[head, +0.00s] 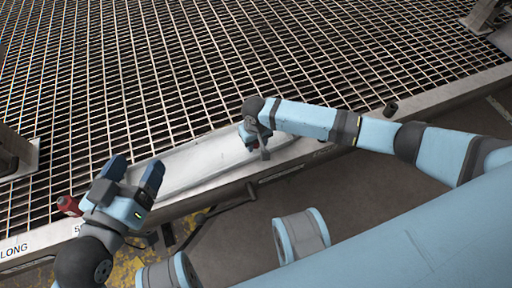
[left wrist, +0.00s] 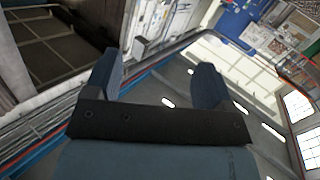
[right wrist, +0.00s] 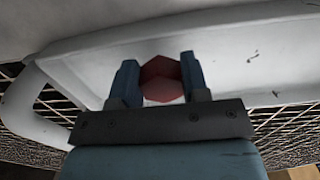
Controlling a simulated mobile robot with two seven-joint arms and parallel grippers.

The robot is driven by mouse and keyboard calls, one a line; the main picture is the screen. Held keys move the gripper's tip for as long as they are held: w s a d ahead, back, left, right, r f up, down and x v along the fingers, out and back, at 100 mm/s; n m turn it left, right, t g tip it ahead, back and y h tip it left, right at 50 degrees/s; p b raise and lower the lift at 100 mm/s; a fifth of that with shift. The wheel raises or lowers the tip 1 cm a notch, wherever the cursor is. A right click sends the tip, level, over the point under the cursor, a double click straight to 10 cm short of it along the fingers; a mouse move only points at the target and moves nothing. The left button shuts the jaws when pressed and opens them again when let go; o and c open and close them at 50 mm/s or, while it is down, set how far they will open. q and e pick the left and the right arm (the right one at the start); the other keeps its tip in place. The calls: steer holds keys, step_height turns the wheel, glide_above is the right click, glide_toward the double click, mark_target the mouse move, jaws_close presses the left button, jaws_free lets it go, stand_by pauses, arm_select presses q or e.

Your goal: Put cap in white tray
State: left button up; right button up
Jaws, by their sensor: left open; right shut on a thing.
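The white tray (head: 192,168) is long and shallow and lies along the near edge of the grating. My right gripper (head: 262,152) is over the tray's right part. In the right wrist view, the right gripper (right wrist: 160,82) is shut on a red six-sided cap (right wrist: 160,80), with the tray (right wrist: 225,52) close behind it. I cannot tell whether the cap touches the tray. The cap is hidden in the head view. My left gripper (head: 136,172) is open and empty by the tray's left end, its fingers pointing up; its fingers (left wrist: 157,80) also show apart in the left wrist view.
A red object (head: 68,205) sits on the metal edge left of my left gripper. A small dark cylinder (head: 391,108) stands on the edge at right. The metal grating (head: 200,70) behind the tray is mostly clear.

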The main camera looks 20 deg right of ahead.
step_height(320, 180, down, 2)
steer(key=shift+f+b, duration=0.1)
steer(key=shift+b, duration=0.2)
steer(key=shift+f, duration=0.15)
arm_select(q)
steer(key=shift+w+a+r+m+t, duration=0.15)
steer(key=shift+w+a+m+t, duration=0.1)
steer(key=shift+w+m+t, duration=0.15)
steer(key=shift+s, duration=0.1)
arm_select(e)
steer(key=o, duration=1)
